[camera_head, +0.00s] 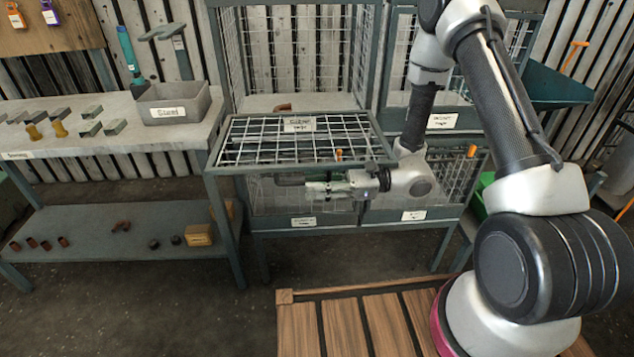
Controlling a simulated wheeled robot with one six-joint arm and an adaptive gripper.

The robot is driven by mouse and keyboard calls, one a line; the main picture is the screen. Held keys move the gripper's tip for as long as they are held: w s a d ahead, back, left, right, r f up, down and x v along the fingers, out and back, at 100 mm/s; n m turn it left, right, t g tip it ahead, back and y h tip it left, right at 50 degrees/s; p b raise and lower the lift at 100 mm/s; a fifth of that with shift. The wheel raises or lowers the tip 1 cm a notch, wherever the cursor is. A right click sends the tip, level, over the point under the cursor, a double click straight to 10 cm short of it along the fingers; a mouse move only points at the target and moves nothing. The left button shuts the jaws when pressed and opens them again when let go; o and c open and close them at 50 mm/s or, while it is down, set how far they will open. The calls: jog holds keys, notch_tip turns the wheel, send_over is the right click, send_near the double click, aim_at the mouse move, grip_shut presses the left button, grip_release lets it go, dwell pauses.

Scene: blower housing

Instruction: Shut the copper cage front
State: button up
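The open cage front (262,155) is a grey-framed wire-mesh panel. It lies folded down, about level, jutting out from the upper left cage (229,60), whose front side stands open. A small label (299,124) on the panel is too small to read surely; I take it as the copper cage. A brown copper-like piece (283,107) lies inside, near the opening. My gripper (312,189) is below the panel, pointing left, in front of the lower cage. Whether it touches the panel, and whether its fingers are open, I cannot tell.
Closed cages stand below and right, with labels (303,221). A bench (100,140) at left holds metal pieces and a labelled grey bin (175,103). Its lower shelf (110,262) holds small parts and a yellow box (199,235). Floor between is clear.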

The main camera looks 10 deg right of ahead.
grip_shut()
jog(key=shift+r, duration=0.1)
